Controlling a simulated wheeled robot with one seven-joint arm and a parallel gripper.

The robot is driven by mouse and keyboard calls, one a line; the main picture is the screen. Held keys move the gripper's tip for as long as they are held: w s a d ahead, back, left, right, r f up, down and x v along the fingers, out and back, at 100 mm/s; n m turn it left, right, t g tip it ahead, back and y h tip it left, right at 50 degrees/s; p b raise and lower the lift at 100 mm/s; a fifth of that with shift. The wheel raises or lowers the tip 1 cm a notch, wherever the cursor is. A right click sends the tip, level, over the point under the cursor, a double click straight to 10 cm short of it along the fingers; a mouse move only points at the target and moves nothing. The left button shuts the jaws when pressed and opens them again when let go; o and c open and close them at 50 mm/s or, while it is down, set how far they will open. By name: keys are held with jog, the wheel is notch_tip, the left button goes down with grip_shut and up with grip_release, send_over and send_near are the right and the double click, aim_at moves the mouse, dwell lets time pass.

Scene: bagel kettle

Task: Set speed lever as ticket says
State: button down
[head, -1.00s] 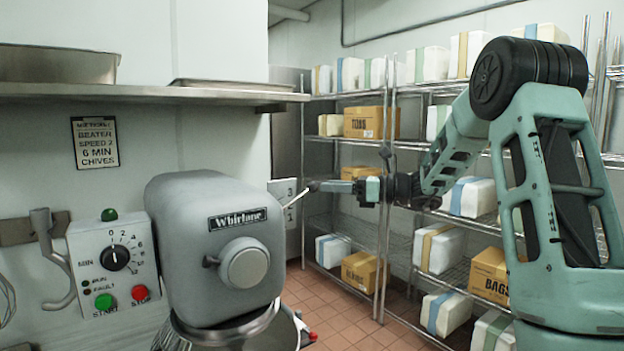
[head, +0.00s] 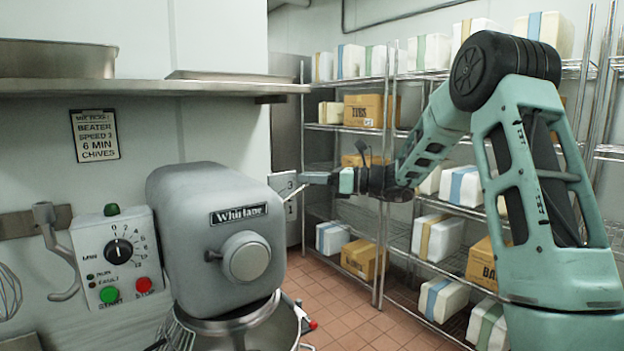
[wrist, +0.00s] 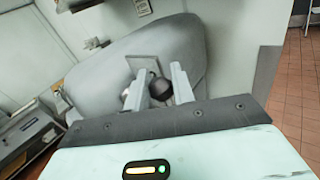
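The ticket (head: 96,136) on the wall reads beater, a speed, 6 min, chives. Its speed digit is blurred now and looked like 2 earlier. The grey mixer (head: 215,240) has a numbered plate (head: 281,184) at its right side, with 3 above and 1 below. The thin speed lever (head: 297,193) slants up to the right across the plate's middle. My gripper (head: 316,178) is at the lever's outer end, hiding its knob in the head view. In the wrist view my open fingers (wrist: 158,85) stand either side of the dark round knob (wrist: 160,89); contact is unclear.
A control box (head: 118,255) with a dial and green and red buttons is on the wall left of the mixer. A shelf (head: 150,88) runs above. Wire racks (head: 385,200) with boxes stand behind my arm. The mixer bowl (head: 235,325) is below the head.

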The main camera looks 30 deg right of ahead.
jog(key=f+m+t+b, duration=0.1)
jog(key=f+m, duration=0.1)
jog(key=d+f+m+t+y+b, duration=0.1)
jog(key=f+m, duration=0.1)
jog(key=shift+f+m+t+y+b, duration=0.3)
jog(key=shift+f+t+b, duration=0.05)
jog(key=shift+f+t, duration=0.05)
jog(key=c, duration=1.2)
grip_release()
jog(key=shift+r, duration=0.1)
jog(key=shift+d, duration=0.1)
jog(key=b+v, duration=0.5)
jog(key=v, duration=1.2)
jog(key=shift+s, duration=0.2)
